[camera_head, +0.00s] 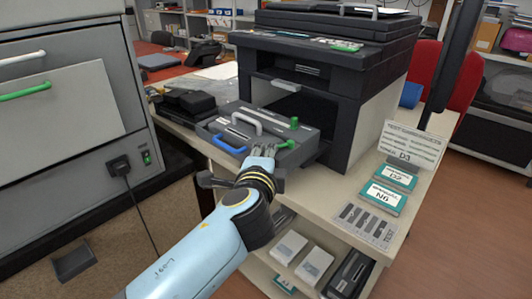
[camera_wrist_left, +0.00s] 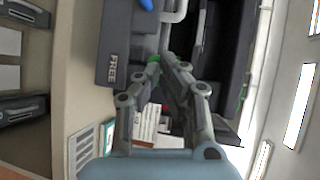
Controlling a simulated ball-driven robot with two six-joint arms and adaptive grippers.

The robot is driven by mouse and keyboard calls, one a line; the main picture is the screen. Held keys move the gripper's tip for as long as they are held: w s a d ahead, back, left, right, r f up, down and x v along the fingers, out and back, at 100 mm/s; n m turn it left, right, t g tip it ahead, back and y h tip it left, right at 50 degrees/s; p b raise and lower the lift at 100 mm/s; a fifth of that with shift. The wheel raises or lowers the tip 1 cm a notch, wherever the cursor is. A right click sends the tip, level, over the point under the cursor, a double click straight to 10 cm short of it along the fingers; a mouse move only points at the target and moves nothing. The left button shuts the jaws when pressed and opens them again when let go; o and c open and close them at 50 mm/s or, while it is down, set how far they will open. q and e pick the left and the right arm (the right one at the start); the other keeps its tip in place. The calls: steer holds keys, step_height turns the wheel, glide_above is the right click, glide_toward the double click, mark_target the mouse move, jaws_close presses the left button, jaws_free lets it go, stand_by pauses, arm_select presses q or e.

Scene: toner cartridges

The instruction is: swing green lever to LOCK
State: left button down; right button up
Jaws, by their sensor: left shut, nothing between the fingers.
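The green lever (camera_head: 285,144) is at the front right of the dark pulled-out printer drawer (camera_head: 222,128). A small piece of the green lever (camera_wrist_left: 154,59) shows in the left wrist view by the fingertips, close to a FREE label (camera_wrist_left: 112,70). The rest of it is hidden by the fingers. My left gripper (camera_head: 264,150) is shut and empty at the drawer's front, just left of the lever; it also shows in the left wrist view (camera_wrist_left: 166,62). I cannot tell whether it touches the lever. No LOCK mark is readable. My right gripper is not in view.
A blue handle (camera_head: 229,145), a pale grey handle (camera_head: 240,117) and a green knob (camera_head: 294,123) are on the drawer. The printer (camera_head: 335,80) rises behind. Teal-labelled boxes (camera_head: 380,196) and a sign (camera_head: 411,146) stand on the table's right side.

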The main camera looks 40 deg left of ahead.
arm_select(q)
steer(key=a+m+h+p, duration=0.1)
steer(key=h, duration=0.1)
steer(key=a+m+t+h+p, duration=0.1)
steer(key=m+h, duration=0.1)
steer(key=w+a+m+t+h+p, duration=0.1)
steer(key=h, duration=0.1)
steer(key=shift+a+m+p, duration=0.15)
steer(key=shift+m+p, duration=0.25)
